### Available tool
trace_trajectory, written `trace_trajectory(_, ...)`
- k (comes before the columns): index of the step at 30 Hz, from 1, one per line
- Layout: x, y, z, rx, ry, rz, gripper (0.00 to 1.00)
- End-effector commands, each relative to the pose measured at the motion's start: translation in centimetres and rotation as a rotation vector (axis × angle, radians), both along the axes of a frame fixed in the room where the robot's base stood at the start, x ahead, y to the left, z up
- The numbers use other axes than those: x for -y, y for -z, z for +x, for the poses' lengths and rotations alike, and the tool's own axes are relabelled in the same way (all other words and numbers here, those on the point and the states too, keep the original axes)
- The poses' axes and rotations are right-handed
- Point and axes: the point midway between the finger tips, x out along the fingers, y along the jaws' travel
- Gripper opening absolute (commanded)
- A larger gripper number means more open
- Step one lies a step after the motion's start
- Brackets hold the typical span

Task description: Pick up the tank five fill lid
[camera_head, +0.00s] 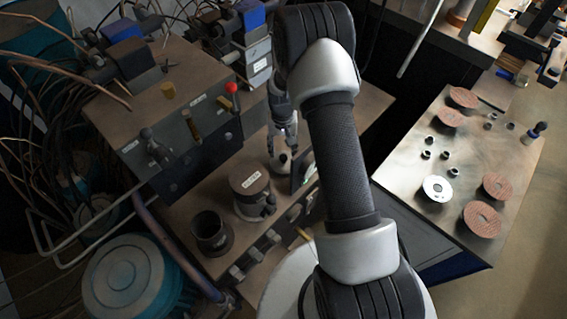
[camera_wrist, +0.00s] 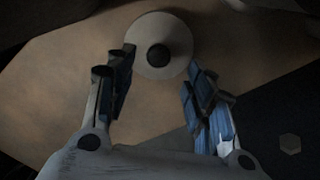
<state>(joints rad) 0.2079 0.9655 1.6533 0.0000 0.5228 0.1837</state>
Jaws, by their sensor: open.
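A round pale lid with a dark central knob (camera_wrist: 178,32) lies on a brown surface in the wrist view. I take it as the tank five fill lid; no label on it is readable. In the head view a small pale round piece with a dark top (camera_head: 279,165) shows just below my gripper (camera_head: 284,143). In the wrist view my gripper (camera_wrist: 160,62) is open, with one finger on each side of the lid's near edge. Nothing is held between the fingers. Whether a finger touches the lid I cannot tell. My arm hides part of the bench in the head view.
A labelled round canister (camera_head: 250,180) and an open dark cup (camera_head: 211,233) stand left of my gripper. A control box (camera_head: 160,115) with levers rises behind them. A metal table (camera_head: 400,165) with flap discs stands at right.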

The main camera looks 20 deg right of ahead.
Motion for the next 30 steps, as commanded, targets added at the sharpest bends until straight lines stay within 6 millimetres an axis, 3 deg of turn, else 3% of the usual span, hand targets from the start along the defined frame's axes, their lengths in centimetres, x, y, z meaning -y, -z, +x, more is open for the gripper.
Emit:
trace_trajectory(5,0.0,0.9,-0.2,-0.002,0.000,0.001,0.49)
trace_trajectory(15,0.1,5.4,-0.7,-0.001,0.000,0.000,0.49)
trace_trajectory(22,0.1,5.4,-0.6,0.001,0.000,0.000,0.48)
trace_trajectory(30,0.1,5.3,-0.7,0.000,0.000,0.000,0.30)
